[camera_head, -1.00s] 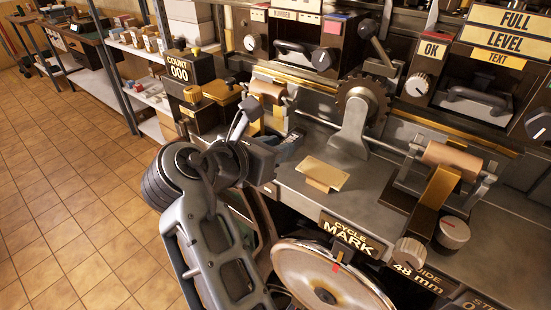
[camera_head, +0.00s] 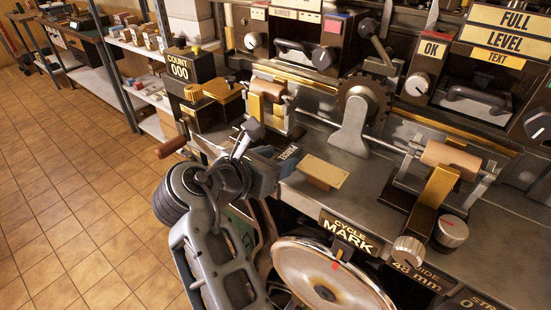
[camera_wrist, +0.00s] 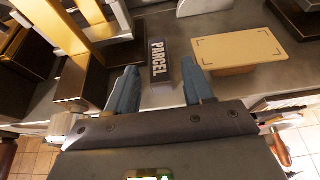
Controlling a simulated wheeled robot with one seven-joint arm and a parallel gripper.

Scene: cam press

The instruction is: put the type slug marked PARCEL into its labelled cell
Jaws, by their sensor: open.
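The type slug marked PARCEL (camera_wrist: 160,62) is a dark bar with white letters, lying on the grey metal bench. In the head view the slug (camera_head: 288,152) shows just beyond my gripper (camera_head: 275,163). In the wrist view my gripper (camera_wrist: 160,75) is open, with one blue finger on each side of the slug's near part. Gaps show between the slug and both fingers, and nothing is held. I cannot make out a cell labelled for PARCEL in these views.
A brass plate with corner marks (camera_wrist: 240,48) stands right of the slug; it also shows in the head view (camera_head: 324,172). A brass and dark block (camera_wrist: 85,75) is close on the left. The round CYCLE MARK disc (camera_head: 330,272) is at the bench front.

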